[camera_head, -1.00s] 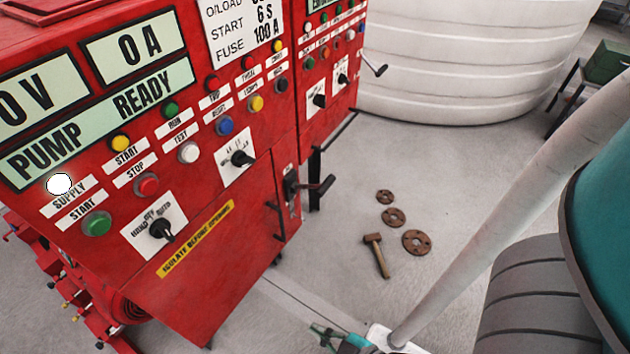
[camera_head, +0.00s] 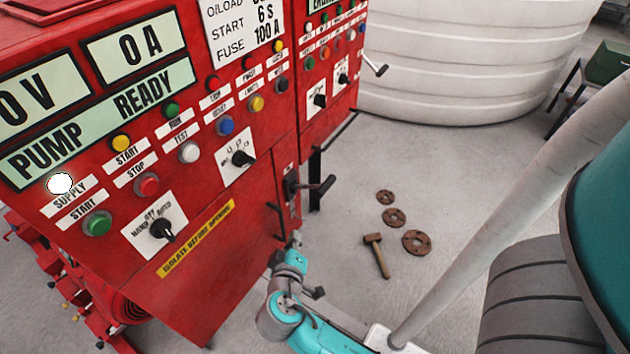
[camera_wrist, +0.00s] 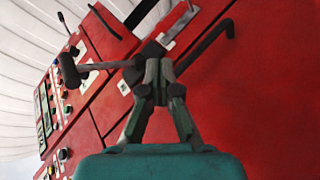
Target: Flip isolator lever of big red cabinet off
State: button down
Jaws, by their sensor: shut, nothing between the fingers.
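The big red cabinet (camera_head: 225,255) fills the left of the head view, with "PUMP READY" on its display. Its black isolator lever (camera_head: 322,186) sticks out to the right from its mount near the cabinet's right edge. A dark handle (camera_head: 278,222) is just left of and below it. My gripper (camera_head: 296,238) is below the lever in the head view. In the wrist view my gripper (camera_wrist: 158,66) is shut and empty, its tips overlapping the inner end of the lever (camera_wrist: 105,66). I cannot tell whether they touch it.
A second red panel (camera_head: 330,85) with its own crank stands behind to the right. A big white tank (camera_head: 460,60) is at the back. A hammer (camera_head: 377,255) and rusty flanges (camera_head: 416,242) lie on the floor. A pale slanted pipe (camera_head: 510,220) stands right of my arm.

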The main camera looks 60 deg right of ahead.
aim_at(313, 187)
notch_tip(313, 187, up, 13)
jog(key=w+m+g+h, duration=0.2)
jog(key=m+g+h, duration=0.1)
jog(key=m+g, duration=0.5)
jog(key=shift+d+r+m+g+h, duration=0.25)
jog(key=shift+d+m+g, duration=0.2)
jog(key=shift+m, duration=0.55)
jog(key=shift+d, duration=0.1)
jog(key=x, duration=0.9)
jog(key=shift+d, duration=0.4)
jog(key=shift+d+f, duration=0.1)
jog(key=shift+f, duration=0.1)
